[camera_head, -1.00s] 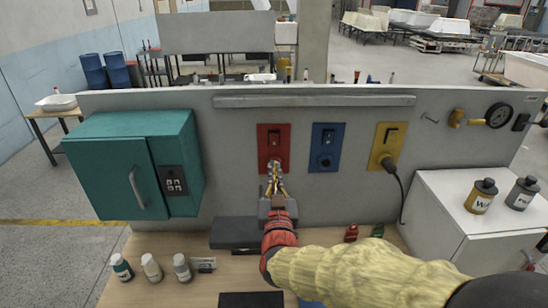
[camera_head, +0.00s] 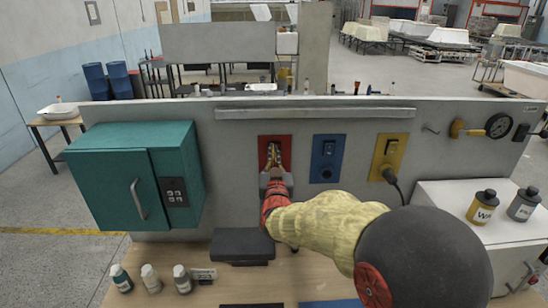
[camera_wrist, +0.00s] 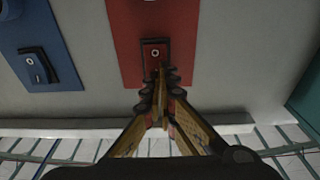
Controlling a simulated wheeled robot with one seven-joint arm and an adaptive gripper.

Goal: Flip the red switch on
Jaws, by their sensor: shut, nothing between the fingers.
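The red panel (camera_head: 287,142) is on the grey upright board, left of the blue and yellow panels. My gripper (camera_head: 273,154) is shut and empty in front of the red panel, hiding most of the switch in the head view. In the wrist view, my gripper (camera_wrist: 159,78) points at the switch; I cannot tell whether the tips touch it.
A blue panel (camera_head: 340,167) and a yellow panel (camera_head: 403,152) with a plugged cable sit to the right. A teal cabinet (camera_head: 110,180) juts out at left. A grey rail (camera_head: 315,113) runs above. Bottles (camera_head: 150,279) stand on the table (camera_head: 215,245).

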